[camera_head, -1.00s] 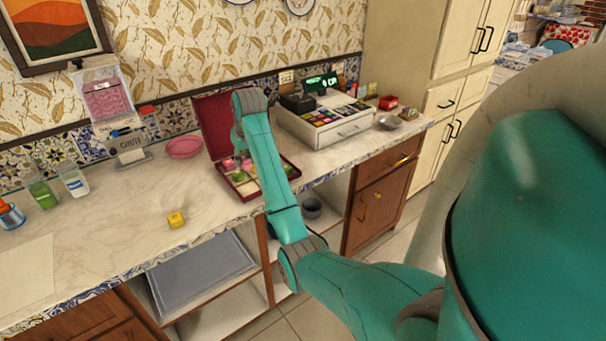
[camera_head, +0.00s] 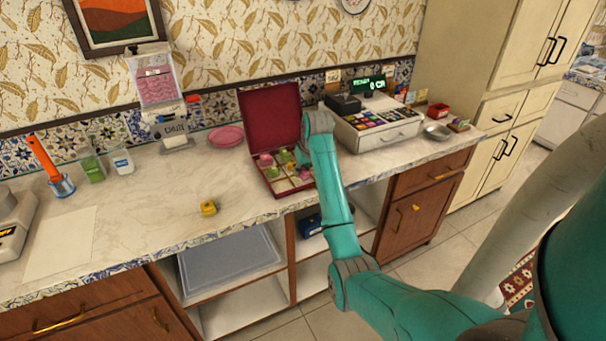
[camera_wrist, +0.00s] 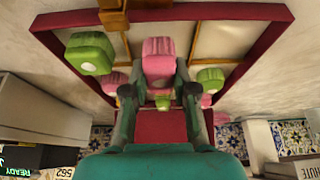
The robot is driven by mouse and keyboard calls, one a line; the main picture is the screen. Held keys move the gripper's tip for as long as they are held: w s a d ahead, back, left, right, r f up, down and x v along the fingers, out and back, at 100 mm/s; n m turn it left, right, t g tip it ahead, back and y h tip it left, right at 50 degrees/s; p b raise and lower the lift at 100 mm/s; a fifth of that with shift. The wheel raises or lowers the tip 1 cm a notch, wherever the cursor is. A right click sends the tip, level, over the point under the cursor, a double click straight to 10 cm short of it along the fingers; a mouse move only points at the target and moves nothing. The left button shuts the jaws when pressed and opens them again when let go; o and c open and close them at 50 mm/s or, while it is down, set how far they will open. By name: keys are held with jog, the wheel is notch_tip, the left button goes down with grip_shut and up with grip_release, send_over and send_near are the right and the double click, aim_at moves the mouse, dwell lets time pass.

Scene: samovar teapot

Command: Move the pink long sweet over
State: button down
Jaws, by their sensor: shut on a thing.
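The pink long sweet (camera_wrist: 159,60) is between the two fingers of my gripper (camera_wrist: 158,92) in the wrist view, and the fingers are shut on it. It is over the open red box (camera_wrist: 275,50), whose dividers show beneath. I cannot tell how high it is above the box floor. Green sweets (camera_wrist: 90,53) and other pink sweets (camera_wrist: 115,80) lie around it in the box. In the head view the red box (camera_head: 273,112) stands open on the counter with its lid up. My arm crosses its right side and mostly hides the gripper and the held sweet.
The till (camera_head: 375,128) stands right of the box, with a metal bowl (camera_head: 438,132) beyond it. A pink plate (camera_head: 226,136) lies behind left. A yellow block (camera_head: 208,208) sits on the front left counter (camera_head: 160,225), which is mostly clear around it.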

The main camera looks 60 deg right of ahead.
jog(key=shift+f, duration=0.95)
jog(key=shift+f, duration=0.15)
jog(key=c, duration=0.9)
grip_release()
